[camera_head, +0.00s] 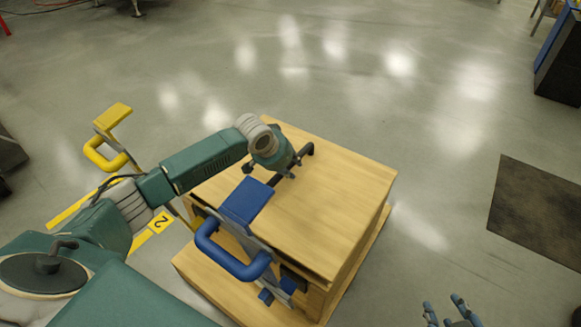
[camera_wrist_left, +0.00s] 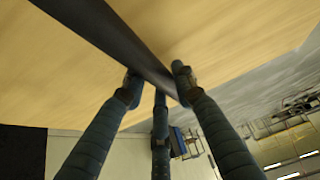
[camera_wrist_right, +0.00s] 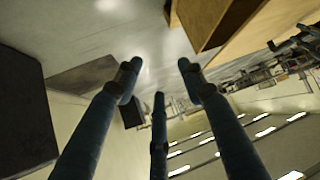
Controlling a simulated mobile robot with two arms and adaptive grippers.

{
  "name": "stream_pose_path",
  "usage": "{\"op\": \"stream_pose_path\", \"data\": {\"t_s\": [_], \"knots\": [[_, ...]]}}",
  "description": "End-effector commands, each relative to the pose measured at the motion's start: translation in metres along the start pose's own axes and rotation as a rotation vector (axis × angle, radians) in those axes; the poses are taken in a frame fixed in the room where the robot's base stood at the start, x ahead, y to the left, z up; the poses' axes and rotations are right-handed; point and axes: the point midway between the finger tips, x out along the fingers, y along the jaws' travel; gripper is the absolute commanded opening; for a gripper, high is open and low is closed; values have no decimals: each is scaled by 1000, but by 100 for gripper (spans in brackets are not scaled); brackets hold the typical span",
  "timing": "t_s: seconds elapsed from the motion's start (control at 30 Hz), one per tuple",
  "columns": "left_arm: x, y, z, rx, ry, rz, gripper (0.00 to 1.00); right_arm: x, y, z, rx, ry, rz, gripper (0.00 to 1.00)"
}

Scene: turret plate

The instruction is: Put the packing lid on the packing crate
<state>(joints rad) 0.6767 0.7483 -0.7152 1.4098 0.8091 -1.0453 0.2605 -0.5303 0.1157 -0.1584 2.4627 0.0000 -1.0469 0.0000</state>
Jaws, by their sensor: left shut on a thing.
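The packing lid (camera_head: 320,200) is a flat light-wood board with a dark bar handle (camera_head: 308,150). It lies over the wooden packing crate (camera_head: 343,283), with a dark gap under its near edge; full contact all round cannot be seen. My left gripper (camera_head: 293,166) is shut on the handle. The left wrist view shows its fingers (camera_wrist_left: 157,88) on the dark bar, against the lid's wood (camera_wrist_left: 60,55). My right gripper (camera_head: 450,308) is open and empty, low at the right of the head view; its fingers (camera_wrist_right: 158,80) are apart in the right wrist view.
A blue-handled frame (camera_head: 235,258) stands against the crate's near left side, its blue top overlapping the lid in view. A yellow-handled one (camera_head: 105,155) is behind my left arm, by a yellow floor marking (camera_head: 160,222). A dark mat (camera_head: 537,208) lies right; open floor surrounds the crate's far side.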

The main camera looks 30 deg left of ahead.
Motion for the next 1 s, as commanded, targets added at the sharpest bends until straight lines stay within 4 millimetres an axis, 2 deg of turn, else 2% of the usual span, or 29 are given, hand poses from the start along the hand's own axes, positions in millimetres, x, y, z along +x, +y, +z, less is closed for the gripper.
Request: {"op": "stream_pose_path", "data": {"t_s": [0.03,1.0], "knots": [[-3,0,-7,0,16,1,0,1,-1,-4,0,15,-1,40],[5,0,-2,0,16,0,0,-1,-10,-80,-2,328,-20,40]]}}
